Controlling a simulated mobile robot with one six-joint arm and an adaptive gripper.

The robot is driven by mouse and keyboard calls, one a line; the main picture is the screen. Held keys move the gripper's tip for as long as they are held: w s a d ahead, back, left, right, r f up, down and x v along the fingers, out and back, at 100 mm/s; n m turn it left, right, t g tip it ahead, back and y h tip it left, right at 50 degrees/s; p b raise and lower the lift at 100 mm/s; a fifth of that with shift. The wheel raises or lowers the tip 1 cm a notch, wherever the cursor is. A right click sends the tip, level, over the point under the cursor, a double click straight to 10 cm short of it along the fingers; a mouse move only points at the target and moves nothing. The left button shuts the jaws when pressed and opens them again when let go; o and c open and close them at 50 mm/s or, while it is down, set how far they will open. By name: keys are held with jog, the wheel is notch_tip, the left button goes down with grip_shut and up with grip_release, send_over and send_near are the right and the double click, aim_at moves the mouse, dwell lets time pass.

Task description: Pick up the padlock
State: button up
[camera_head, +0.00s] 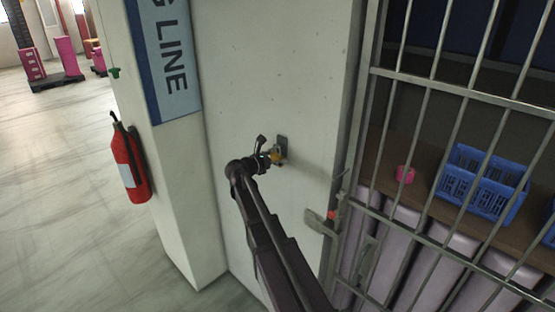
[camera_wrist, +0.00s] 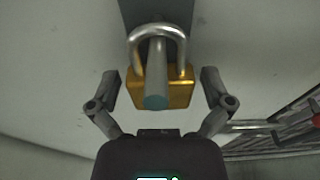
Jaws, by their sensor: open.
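The padlock (camera_wrist: 180,94) has a brass-coloured body and a silver shackle. In the wrist view it hangs with its shackle over a grey peg (camera_wrist: 156,75) with a blue-green tip, which sticks out from a grey plate on the white wall. In the head view the padlock (camera_head: 278,155) is small, on the wall at the end of my arm. My gripper (camera_wrist: 160,92) is open, with one finger on each side of the padlock's body. Gaps show between the fingers and the body. The peg hides part of the padlock's middle.
A barred metal gate (camera_head: 440,90) with a latch (camera_head: 322,222) stands to the right of the wall. Behind it are a blue crate (camera_head: 482,183) and a small pink object (camera_head: 405,174). A red fire extinguisher (camera_head: 130,165) hangs at the left. Open floor lies beyond it.

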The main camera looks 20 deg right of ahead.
jog(key=c, duration=1.2)
jog(key=shift+r, duration=0.2)
jog(key=shift+r+p, duration=0.7)
jog(key=shift+p, duration=0.2)
jog(key=f+v, duration=0.1)
jog(key=v, duration=0.5)
jog(key=f+v, duration=0.1)
jog(key=v, duration=0.5)
jog(key=f+v, duration=0.1)
jog(key=v, duration=0.4)
jog(key=shift+s+a, duration=0.15)
jog(key=shift+a, duration=0.45)
